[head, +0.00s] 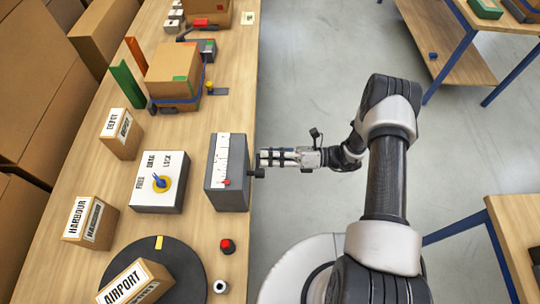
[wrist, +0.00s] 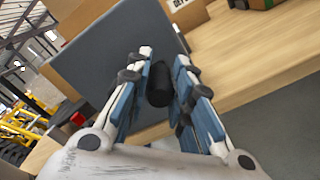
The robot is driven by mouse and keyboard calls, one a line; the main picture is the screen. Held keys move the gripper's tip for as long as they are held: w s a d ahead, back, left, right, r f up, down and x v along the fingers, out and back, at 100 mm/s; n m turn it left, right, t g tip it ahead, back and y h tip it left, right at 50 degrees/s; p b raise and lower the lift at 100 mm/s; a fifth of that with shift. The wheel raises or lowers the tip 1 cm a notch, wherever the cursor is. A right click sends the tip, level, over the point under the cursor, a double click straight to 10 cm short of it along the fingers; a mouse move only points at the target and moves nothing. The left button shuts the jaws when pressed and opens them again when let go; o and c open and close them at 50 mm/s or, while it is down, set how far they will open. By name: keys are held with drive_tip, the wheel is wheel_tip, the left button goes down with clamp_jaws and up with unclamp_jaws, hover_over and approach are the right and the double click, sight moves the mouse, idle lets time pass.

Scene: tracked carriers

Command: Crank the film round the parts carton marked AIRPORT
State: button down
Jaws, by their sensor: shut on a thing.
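The carton marked AIRPORT (head: 135,284) sits on a dark round turntable (head: 182,262) at the near left, cut off by the bottom edge. A grey box (head: 237,172) with a white scale and red pointer stands at the bench edge. A black knob (head: 259,173) sticks out of its right side; it also shows in the wrist view (wrist: 158,90). My gripper (head: 266,160) is shut on the black knob, with its fingers on either side. No film is clearly visible around the carton.
A red button (head: 227,246) and a small white cylinder (head: 220,286) are near the edge. Cartons marked HARBOUR (head: 78,232) and DEPOT (head: 112,146) stand left. A strapped carton (head: 172,72) is farther back.

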drive_tip(key=shift+r, duration=0.1)
drive_tip(key=r+n, duration=0.1)
drive_tip(key=n, duration=0.2)
drive_tip(key=shift+s+r+n, duration=0.15)
drive_tip(key=shift+r+n, duration=0.2)
drive_tip(key=shift+n, duration=0.05)
drive_tip(key=r+n, duration=0.1)
drive_tip(key=n, duration=0.1)
drive_tip(key=s+r+n, duration=0.1)
drive_tip(key=n, duration=0.1)
drive_tip(key=shift+b, duration=0.3)
drive_tip(key=s+f+n+b, duration=0.1)
drive_tip(key=s+n+b, duration=0.4)
drive_tip(key=n, duration=0.8)
drive_tip(key=s+f+n+b, duration=0.2)
drive_tip(key=s+n+b, duration=0.3)
drive_tip(key=n, duration=0.8)
drive_tip(key=shift+a+b, duration=0.2)
drive_tip(key=shift+b, duration=0.75)
drive_tip(key=shift+f, duration=0.1)
drive_tip(key=c, duration=1.7)
unclamp_jaws()
